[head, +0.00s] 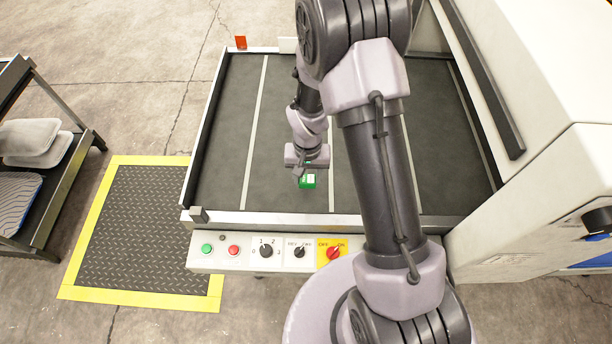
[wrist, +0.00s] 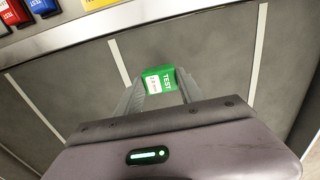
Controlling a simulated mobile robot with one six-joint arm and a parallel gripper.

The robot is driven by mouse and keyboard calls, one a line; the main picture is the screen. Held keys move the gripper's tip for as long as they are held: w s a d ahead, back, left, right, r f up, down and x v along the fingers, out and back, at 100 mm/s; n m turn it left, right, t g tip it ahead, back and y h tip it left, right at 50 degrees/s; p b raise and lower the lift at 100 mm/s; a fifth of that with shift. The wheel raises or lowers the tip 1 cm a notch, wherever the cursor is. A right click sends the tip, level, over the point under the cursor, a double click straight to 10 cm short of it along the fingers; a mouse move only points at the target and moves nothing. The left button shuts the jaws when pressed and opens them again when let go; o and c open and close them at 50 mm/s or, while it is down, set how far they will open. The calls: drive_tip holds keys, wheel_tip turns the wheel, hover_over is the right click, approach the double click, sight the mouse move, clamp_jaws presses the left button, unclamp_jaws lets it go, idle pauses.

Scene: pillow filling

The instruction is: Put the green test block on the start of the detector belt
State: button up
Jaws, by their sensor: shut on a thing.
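The green test block (head: 308,181), with a white label, is held between the fingers of my gripper (head: 307,171). In the wrist view the block (wrist: 160,79) sits between the two grey fingertips (wrist: 160,92), with "TEST" printed on it. The dark detector belt (head: 283,140), with pale lines across its surface, lies beneath the gripper. The block is over the near half of the belt. I cannot tell whether it touches the surface. My arm hides part of the belt's middle and right.
A control panel (head: 265,252) with buttons and switches runs along the near edge. A white machine housing (head: 545,150) stands at right. A shelf rack (head: 45,185) stands at left. Red (wrist: 14,12) and blue (wrist: 42,6) test blocks lie beyond the belt edge in the wrist view.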

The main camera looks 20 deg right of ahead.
sight(307, 175)
drive_tip(key=shift+w+f, duration=0.1)
drive_tip(key=shift+w, duration=0.4)
drive_tip(key=f, duration=0.1)
drive_tip(key=f+b, duration=0.1)
drive_tip(key=f, duration=0.1)
drive_tip(key=shift+w+d+f+b, duration=0.1)
drive_tip(key=shift+w+f+b, duration=0.15)
drive_tip(key=shift+f+b, duration=0.15)
drive_tip(key=shift+r, duration=0.2)
drive_tip(key=shift+f, duration=0.15)
drive_tip(key=o, duration=1.4)
